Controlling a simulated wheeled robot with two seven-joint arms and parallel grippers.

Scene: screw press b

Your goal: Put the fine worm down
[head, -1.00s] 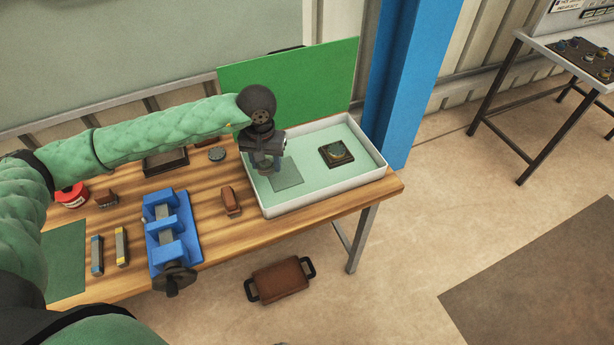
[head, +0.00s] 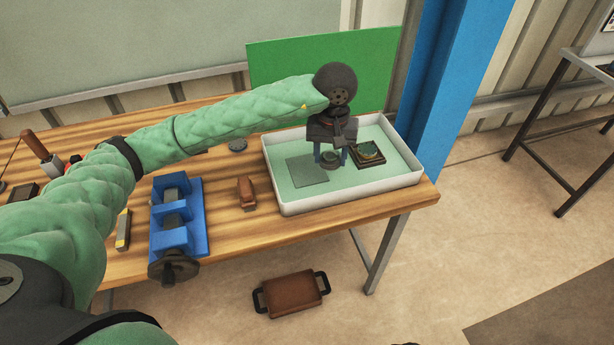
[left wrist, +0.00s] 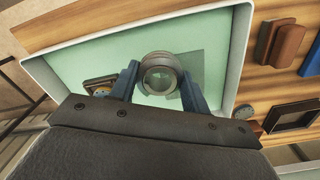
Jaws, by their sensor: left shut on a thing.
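My left gripper (head: 331,160) is above the middle of the white-walled tray (head: 350,203) with a pale green floor. Its two blue fingers are shut on a small grey ring-shaped part, the fine worm (left wrist: 160,73), which also shows between the fingertips in the head view (head: 330,159). In the left wrist view the part's open round end faces the camera. I cannot tell if it touches the tray floor. My right gripper is not in view.
A brown block (head: 246,192) and a blue vise (head: 180,220) stand left of the tray.

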